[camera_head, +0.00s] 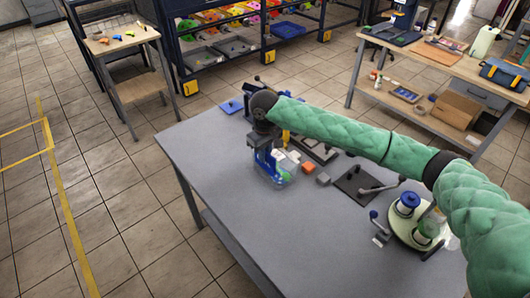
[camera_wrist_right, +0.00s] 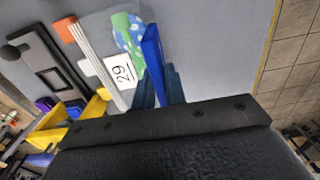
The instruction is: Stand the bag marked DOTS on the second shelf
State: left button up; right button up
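A clear bag (camera_head: 283,177) with green contents is at the far left part of the grey table (camera_head: 240,215). In the right wrist view the bag (camera_wrist_right: 131,33) shows a green, blue-dotted print and a white label reading 29; I cannot read DOTS. My right gripper (camera_head: 265,165) points down at the bag. Its dark blue fingers (camera_wrist_right: 159,88) are close together on a bright blue strip (camera_wrist_right: 152,48), which seems to be the bag's top edge. I cannot tell whether the bag touches the table. My left gripper is not in view.
A dark rack (camera_head: 178,55) with bins and trays on its shelves stands at the back. A small wooden stand (camera_head: 140,87) is at back left, a workbench (camera_head: 440,62) at back right. On the grey table are an orange block (camera_head: 308,167), a dark plate (camera_head: 352,186) and a round spool base (camera_head: 397,232).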

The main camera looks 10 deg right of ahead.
jog(key=o, duration=0.3)
